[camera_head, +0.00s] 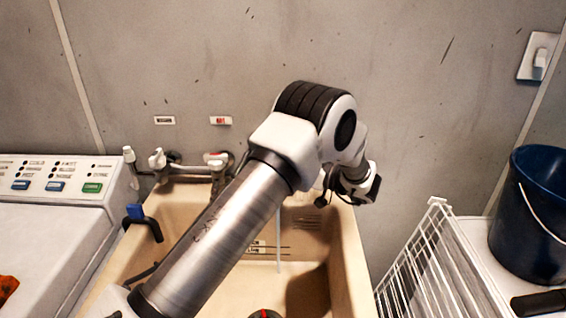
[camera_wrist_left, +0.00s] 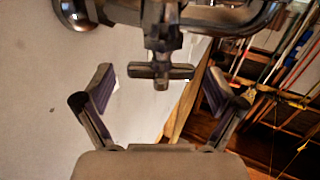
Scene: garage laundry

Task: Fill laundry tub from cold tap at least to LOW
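The beige laundry tub (camera_head: 345,262) stands below the wall, with dark level lines and small lettering (camera_head: 256,247) on its inner back wall. A thin pale vertical streak (camera_head: 278,240), which looks like running water, drops into it. My left arm crosses the tub and hides part of the taps. My left gripper (camera_head: 360,188) is small and partly hidden beyond the tub's back right. In the left wrist view my left gripper (camera_wrist_left: 160,90) is open, with a cross-shaped tap handle (camera_wrist_left: 160,72) ahead between its fingers, apparently untouched. My right gripper is not in view.
Wall taps (camera_head: 158,160) and pipes sit behind the tub under two labels, one red (camera_head: 220,120). A washing machine (camera_head: 55,215) is at left. A white wire rack (camera_head: 420,262) and dark blue bucket (camera_head: 530,215) are at right.

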